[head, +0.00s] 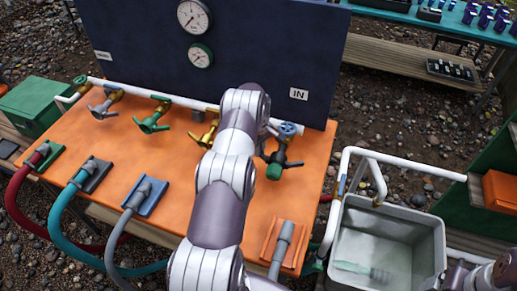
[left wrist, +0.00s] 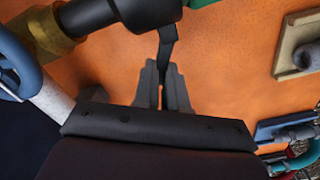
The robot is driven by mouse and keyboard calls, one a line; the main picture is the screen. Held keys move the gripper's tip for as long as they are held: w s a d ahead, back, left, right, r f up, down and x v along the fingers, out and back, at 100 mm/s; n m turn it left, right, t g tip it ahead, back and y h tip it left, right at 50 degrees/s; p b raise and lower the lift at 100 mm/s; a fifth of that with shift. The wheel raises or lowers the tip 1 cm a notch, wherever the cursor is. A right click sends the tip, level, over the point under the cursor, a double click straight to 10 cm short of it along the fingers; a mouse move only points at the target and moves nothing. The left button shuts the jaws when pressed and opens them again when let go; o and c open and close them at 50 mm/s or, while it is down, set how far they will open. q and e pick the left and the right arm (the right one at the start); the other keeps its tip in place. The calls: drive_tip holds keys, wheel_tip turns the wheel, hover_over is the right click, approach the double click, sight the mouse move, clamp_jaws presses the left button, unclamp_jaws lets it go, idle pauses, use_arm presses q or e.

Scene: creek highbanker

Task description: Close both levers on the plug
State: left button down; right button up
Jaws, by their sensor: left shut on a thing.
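The plug is a dark fitting with a green end (head: 274,172), below a blue handwheel (head: 288,129) at the right end of the white pipe. One dark lever (head: 295,164) sticks out to its right. In the left wrist view, the plug's black body (left wrist: 146,12) is at the top, and a thin dark lever (left wrist: 168,42) hangs down from it. My left gripper (left wrist: 165,85) is shut on the end of this lever. In the head view, my left arm largely hides the gripper and the plug's left side. My right gripper is not in view.
Grey, green and yellow fittings (head: 152,119) line the orange table (head: 190,235). Hose ends in coloured holders (head: 150,196) sit along its front. A dark panel (head: 250,50) with gauges stands behind. A grey tub (head: 420,225) and white pipe frame (head: 400,165) are at right.

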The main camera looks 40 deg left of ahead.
use_arm(q)
drive_tip(key=shift+w+d+f+m+b, duration=0.15)
drive_tip(key=shift+w+m+b, duration=0.1)
drive_tip(key=shift+m+b, duration=0.6)
drive_tip(key=shift+w+f+m+b, duration=0.2)
drive_tip(key=shift+m+b, duration=0.35)
drive_tip(key=shift+b, duration=0.45)
drive_tip(key=shift+w+d+r+m+b, duration=0.15)
drive_tip(key=shift+w+m+b, duration=0.1)
drive_tip(key=shift+m+b, duration=0.3)
drive_tip(key=shift+w+d+r+m+b, duration=0.1)
drive_tip(key=shift+w+m+b, duration=0.2)
drive_tip(key=shift+m, duration=0.35)
drive_tip(key=shift+w+d+r+m+b, duration=0.1)
drive_tip(key=shift+w+d+m+b, duration=0.1)
drive_tip(key=shift+m, duration=0.5)
drive_tip(key=shift+w+d+r+m+b, duration=0.1)
drive_tip(key=shift+d+m+b, duration=0.05)
drive_tip(key=shift+m, duration=0.55)
drive_tip(key=c, duration=1.2)
unclamp_jaws()
drive_tip(key=shift+f, duration=0.1)
